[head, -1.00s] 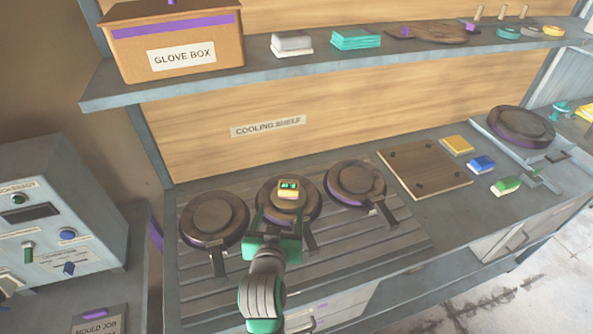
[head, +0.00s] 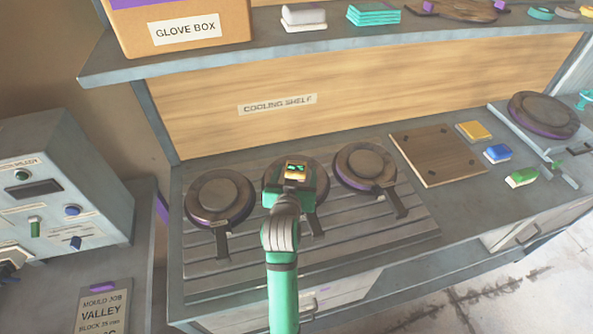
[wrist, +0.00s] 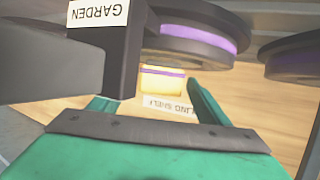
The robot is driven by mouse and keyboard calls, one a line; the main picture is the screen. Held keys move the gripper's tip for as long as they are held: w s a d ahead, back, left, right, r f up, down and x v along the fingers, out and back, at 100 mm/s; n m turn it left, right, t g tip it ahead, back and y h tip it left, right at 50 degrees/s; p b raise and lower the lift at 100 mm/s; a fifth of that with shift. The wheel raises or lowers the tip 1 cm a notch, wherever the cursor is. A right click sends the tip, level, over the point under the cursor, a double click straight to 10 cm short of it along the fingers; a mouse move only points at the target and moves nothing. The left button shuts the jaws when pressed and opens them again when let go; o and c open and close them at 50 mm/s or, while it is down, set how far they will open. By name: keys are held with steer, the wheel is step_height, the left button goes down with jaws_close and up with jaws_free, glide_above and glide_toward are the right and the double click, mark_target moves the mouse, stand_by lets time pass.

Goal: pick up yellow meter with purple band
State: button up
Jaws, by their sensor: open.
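The yellow meter with a purple band stands on top of the middle round mould (head: 271,190). In the head view its yellow top with a dark, green-lit face (head: 296,170) shows just beyond my gripper. In the wrist view the meter (wrist: 163,83) shows its yellow body and purple band, ahead of and between my fingers. My gripper (head: 293,186) is open and empty, at the near side of the meter. Both green fingers show apart in the wrist view (wrist: 148,92). I cannot tell whether they reach alongside the meter.
Similar round moulds with handles stand left (head: 219,199) and right (head: 364,167) on the slatted rack. A handle labelled GARDEN (wrist: 119,50) is close by in the wrist view. A wooden board (head: 436,156) and coloured blocks lie to the right. The cooling shelf overhangs behind.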

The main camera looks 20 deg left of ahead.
steer(key=shift+x, duration=1.05)
steer(key=shift+w, duration=0.1)
steer(key=c, duration=1.3)
steer(key=shift+a, duration=0.1)
